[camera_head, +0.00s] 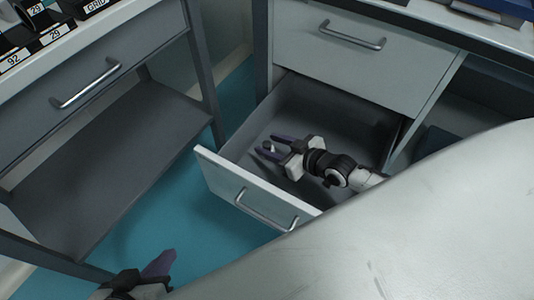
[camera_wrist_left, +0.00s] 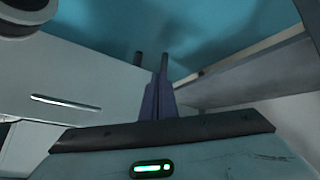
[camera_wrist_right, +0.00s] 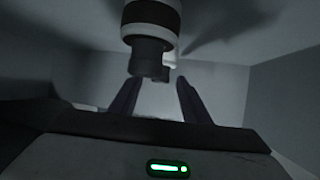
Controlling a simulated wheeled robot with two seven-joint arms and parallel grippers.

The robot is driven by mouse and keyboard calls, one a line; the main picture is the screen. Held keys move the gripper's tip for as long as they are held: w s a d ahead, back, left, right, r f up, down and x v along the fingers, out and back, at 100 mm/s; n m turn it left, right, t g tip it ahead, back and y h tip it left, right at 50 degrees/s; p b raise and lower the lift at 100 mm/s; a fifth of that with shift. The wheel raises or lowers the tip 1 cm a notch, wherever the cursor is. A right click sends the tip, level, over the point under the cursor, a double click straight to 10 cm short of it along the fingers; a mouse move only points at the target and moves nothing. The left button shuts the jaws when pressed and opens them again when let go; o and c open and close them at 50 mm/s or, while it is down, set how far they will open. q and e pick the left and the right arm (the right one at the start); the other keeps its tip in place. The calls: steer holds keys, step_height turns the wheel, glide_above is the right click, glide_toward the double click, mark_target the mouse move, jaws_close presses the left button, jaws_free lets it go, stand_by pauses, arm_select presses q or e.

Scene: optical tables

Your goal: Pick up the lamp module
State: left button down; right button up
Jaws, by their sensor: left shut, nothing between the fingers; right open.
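The lamp module (camera_wrist_right: 150,30) appears in the right wrist view as a cylinder with white and dark bands. In the head view I take it to be the small light-and-dark piece (camera_head: 268,146) inside the open drawer (camera_head: 225,180), partly hidden by the fingers. My right gripper (camera_head: 270,147) is inside the drawer with its fingers open. In the right wrist view its fingertips (camera_wrist_right: 157,90) stand apart on either side of the module's dark end; I cannot tell whether they touch it. My left gripper (camera_head: 162,264) is shut and empty at the lower left, also in the left wrist view (camera_wrist_left: 158,90).
A closed upper drawer (camera_head: 350,60) sits above the open one. A bench with a dark lower shelf (camera_head: 120,155) stands at the left, with labelled holders (camera_head: 45,30) on top. A large pale surface (camera_head: 420,220) fills the lower right. Blue floor (camera_head: 170,225) shows between.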

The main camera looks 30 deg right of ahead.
steer(key=shift+x, duration=1)
steer(key=shift+c, duration=0.3)
jaws_close()
steer(key=shift+r, duration=0.1)
steer(key=shift+r, duration=0.1)
